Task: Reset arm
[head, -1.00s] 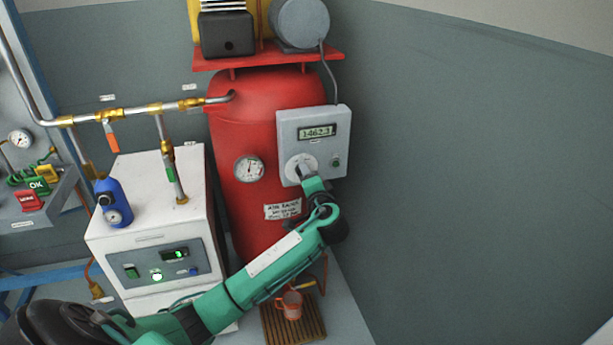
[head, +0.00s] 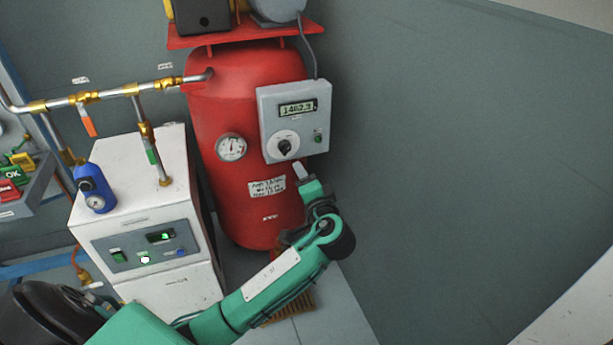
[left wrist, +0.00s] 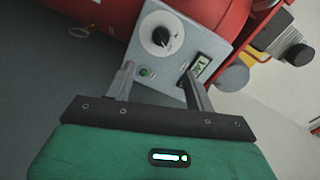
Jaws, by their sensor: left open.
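My left gripper (head: 299,170) is just below the grey control box (head: 267,115) on the red tank (head: 225,200), apart from the box's dial. The box carries a digital display (head: 298,109), a black rotary knob (head: 285,147) on a white dial and a green button (head: 318,137). In the left wrist view my left gripper (left wrist: 158,80) is open, with nothing between its fingers. The black knob (left wrist: 161,37) shows beyond the fingertips and the display (left wrist: 199,66) is partly behind the right finger. My right gripper is in neither view.
A white cabinet (head: 140,195) with a lit panel stands left of the tank, a blue device (head: 90,188) on top. Pipes with valves (head: 100,96) run into the tank. A wooden slatted mat (head: 300,305) lies partly behind my arm. The right wall is bare.

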